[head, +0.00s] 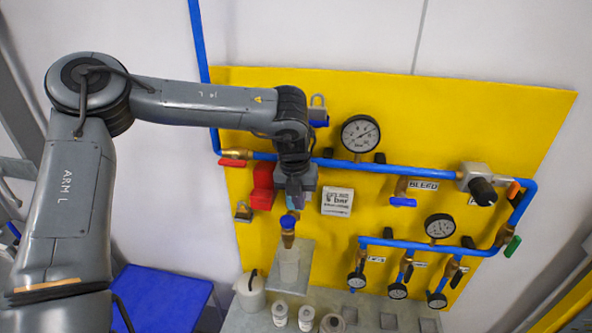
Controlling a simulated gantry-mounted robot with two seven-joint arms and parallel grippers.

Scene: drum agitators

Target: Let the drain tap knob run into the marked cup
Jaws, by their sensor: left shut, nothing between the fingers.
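The drain tap has a blue knob (288,221) on top of a brass body (288,239), low on the left part of the yellow panel. I cannot tell whether the fingertips touch the knob. My right gripper is not in view.
The yellow panel (400,105) carries blue pipes, a large gauge (360,133), a second gauge (440,227), coloured valve levers and a red lockout block (262,187). A blue table (165,295) is at lower left.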

